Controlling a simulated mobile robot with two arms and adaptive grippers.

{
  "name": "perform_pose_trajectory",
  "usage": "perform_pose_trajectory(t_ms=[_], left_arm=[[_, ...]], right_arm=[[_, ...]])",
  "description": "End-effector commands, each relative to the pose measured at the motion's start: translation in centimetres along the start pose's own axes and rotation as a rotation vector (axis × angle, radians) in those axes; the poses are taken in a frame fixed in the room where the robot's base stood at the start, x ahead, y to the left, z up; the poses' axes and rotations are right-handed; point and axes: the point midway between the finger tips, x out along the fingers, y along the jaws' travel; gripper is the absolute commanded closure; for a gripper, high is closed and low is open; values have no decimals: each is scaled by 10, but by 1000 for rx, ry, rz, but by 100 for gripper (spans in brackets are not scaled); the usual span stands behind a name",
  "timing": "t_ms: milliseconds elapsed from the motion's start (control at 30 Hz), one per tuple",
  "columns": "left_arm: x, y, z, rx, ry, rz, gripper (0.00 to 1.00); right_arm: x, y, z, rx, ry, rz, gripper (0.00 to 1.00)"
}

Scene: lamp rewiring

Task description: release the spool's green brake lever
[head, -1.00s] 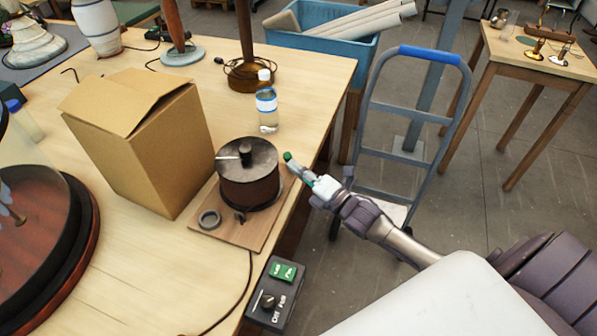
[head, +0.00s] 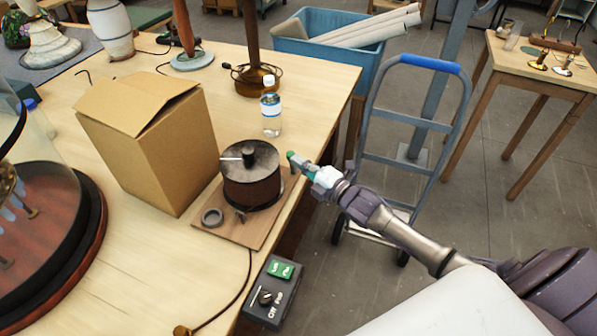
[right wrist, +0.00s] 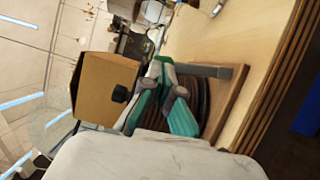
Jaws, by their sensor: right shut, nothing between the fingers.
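The spool (head: 250,188) is a dark drum standing upright on a wooden board (head: 228,231) near the table's right edge. Its brake lever has a green tip (head: 290,155) and stands at the drum's right side. In the right wrist view, the lever's grey bar (right wrist: 208,71) rises from the board beside the drum (right wrist: 204,98). My right gripper (head: 305,169) is shut and empty, its green-padded fingers close beside the lever. The same fingers (right wrist: 163,88) overlap the lever's top in the right wrist view, hiding it; contact is unclear. My left gripper is out of view.
A cardboard box (head: 150,150) stands left of the spool, and a clear bottle (head: 270,115) behind it. A dark control box (head: 273,291) sits at the table's front-right edge. A hand truck (head: 413,142) stands on the floor at right.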

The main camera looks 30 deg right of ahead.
Motion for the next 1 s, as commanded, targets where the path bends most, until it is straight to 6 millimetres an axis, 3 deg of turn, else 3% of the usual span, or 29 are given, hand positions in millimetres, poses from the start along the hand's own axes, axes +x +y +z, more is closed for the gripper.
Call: perform_pose_trajectory(t_ms=[200, 533, 1000], left_arm=[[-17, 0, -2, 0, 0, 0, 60], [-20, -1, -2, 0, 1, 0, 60], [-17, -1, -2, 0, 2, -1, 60]], right_arm=[[6, 8, 14, 148, 0, -64, 100], [13, 6, 29, 339, 1, -142, 100], [17, 4, 39, 336, 0, -139, 100]])
